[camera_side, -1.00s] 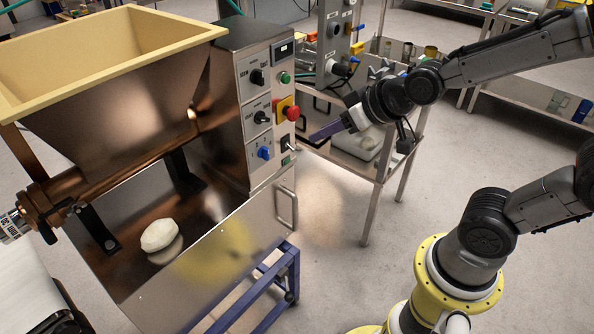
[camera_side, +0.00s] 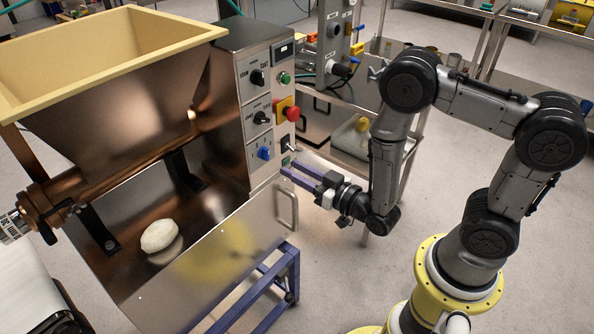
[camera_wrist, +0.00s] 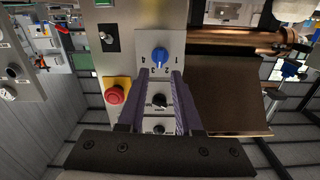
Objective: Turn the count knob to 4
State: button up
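The count knob (camera_side: 264,153) is a blue dial low on the front control panel of the dough machine (camera_side: 268,95). In the wrist view the blue knob (camera_wrist: 159,56) sits upside down on a light plate, with numbers from 1 on the right to 4 on the left. Its exact pointer setting is too small to tell. My gripper (camera_side: 287,166) has two purple fingers, apart and empty, just right of and slightly below the knob in the side view. In the wrist view my gripper (camera_wrist: 160,76) points toward the knob, which shows beyond and between the fingertips, untouched.
Two black knobs (camera_side: 261,117) and a red emergency button (camera_side: 292,114) are above the blue knob. A small black switch (camera_side: 286,143) is beside it. A metal handle (camera_side: 287,206) sticks out below.

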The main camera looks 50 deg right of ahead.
aim_at(269, 156)
jog(key=shift+w, duration=3.2)
grip_shut()
jog(key=m, duration=0.6)
jog(key=shift+m, duration=0.4)
jog(key=shift+c, duration=1.2)
grip_release()
jog(key=shift+m, duration=0.4)
jog(key=shift+o, duration=1.2)
jog(key=s, duration=0.6)
jog(key=shift+s, duration=0.15)
